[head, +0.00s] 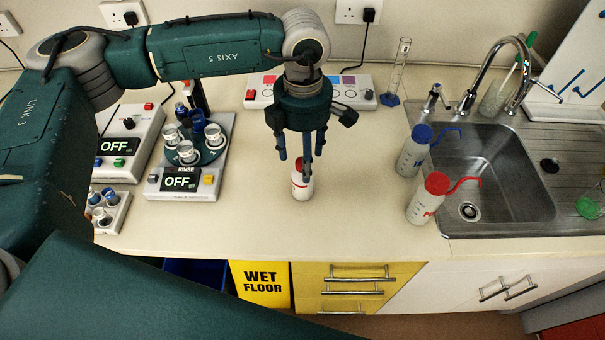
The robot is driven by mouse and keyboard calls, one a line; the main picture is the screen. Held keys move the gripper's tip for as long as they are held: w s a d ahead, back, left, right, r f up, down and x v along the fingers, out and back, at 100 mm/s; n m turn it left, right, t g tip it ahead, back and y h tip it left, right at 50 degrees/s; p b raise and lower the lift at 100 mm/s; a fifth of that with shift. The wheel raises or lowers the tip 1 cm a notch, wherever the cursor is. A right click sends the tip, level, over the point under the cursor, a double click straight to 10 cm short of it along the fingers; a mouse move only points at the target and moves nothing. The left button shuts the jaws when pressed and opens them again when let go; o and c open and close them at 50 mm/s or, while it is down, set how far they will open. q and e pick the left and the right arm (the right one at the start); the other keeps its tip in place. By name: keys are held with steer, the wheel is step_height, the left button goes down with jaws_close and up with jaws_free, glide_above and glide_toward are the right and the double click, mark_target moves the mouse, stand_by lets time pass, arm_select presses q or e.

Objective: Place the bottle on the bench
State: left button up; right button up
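A small white bottle (301,191) with red near its top is on the bench (370,215), near the middle of the picture. It looks upright, with its base at the bench surface; I cannot make out any gap beneath it. My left gripper (302,163) points down from above, right over the bottle. Its dark blue fingers are spread, and one finger passes in front of the bottle's upper part. The outer fingertips stand apart from the bottle's sides. The fingers partly hide the bottle's top. My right gripper is not in view.
Two wash bottles, blue-capped (413,153) and red-capped (428,200), stand left of the sink (490,160). A rinse device (187,185) is at left. A button panel (345,97) and measuring cylinder (396,75) are behind. The front middle of the bench is clear.

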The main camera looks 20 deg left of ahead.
arm_select(q)
step_height(320, 180, up, 5)
steer(key=shift+r+b, duration=0.1)
steer(key=shift+b, duration=0.5)
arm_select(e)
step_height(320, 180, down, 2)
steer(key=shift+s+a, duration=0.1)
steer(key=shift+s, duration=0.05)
arm_select(q)
steer(key=shift+r, duration=0.1)
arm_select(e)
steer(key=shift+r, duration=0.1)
